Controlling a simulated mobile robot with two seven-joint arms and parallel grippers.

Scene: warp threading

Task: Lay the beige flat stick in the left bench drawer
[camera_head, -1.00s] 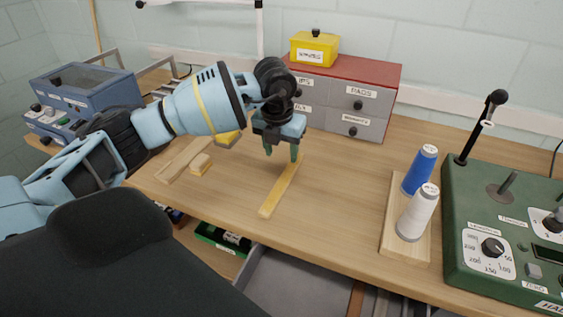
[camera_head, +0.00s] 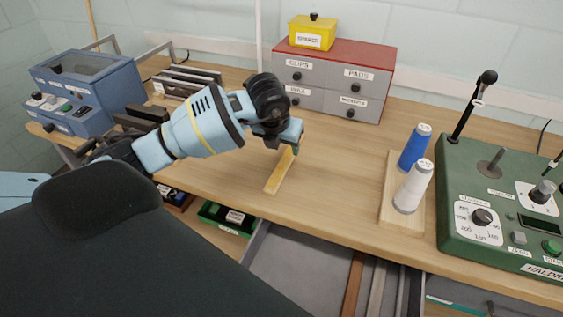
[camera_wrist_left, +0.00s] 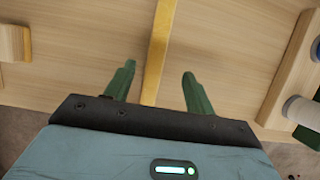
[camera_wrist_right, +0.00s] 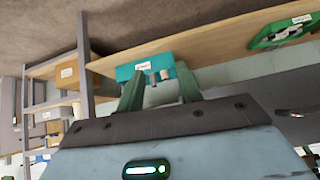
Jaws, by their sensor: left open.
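The beige flat stick (camera_head: 279,174) lies on the bench top (camera_head: 335,190), pointing towards its front edge. My left gripper (camera_head: 288,148) is over the stick's far part. In the left wrist view my left gripper (camera_wrist_left: 157,82) is open, and the stick (camera_wrist_left: 158,45) runs between its fingers without visible contact on either side. A grey drawer (camera_head: 300,262) stands pulled out below the bench's front edge, its inside partly visible. My right gripper (camera_wrist_right: 160,88) shows only in its wrist view, open with nothing between its fingertips, low near shelving.
Two thread spools, blue (camera_head: 415,148) and white (camera_head: 412,187), stand on a wooden board to the right, beside a green machine (camera_head: 500,205). A grey drawer cabinet (camera_head: 335,78) is at the back. A green tray (camera_head: 226,217) sits below the bench, left of the drawer.

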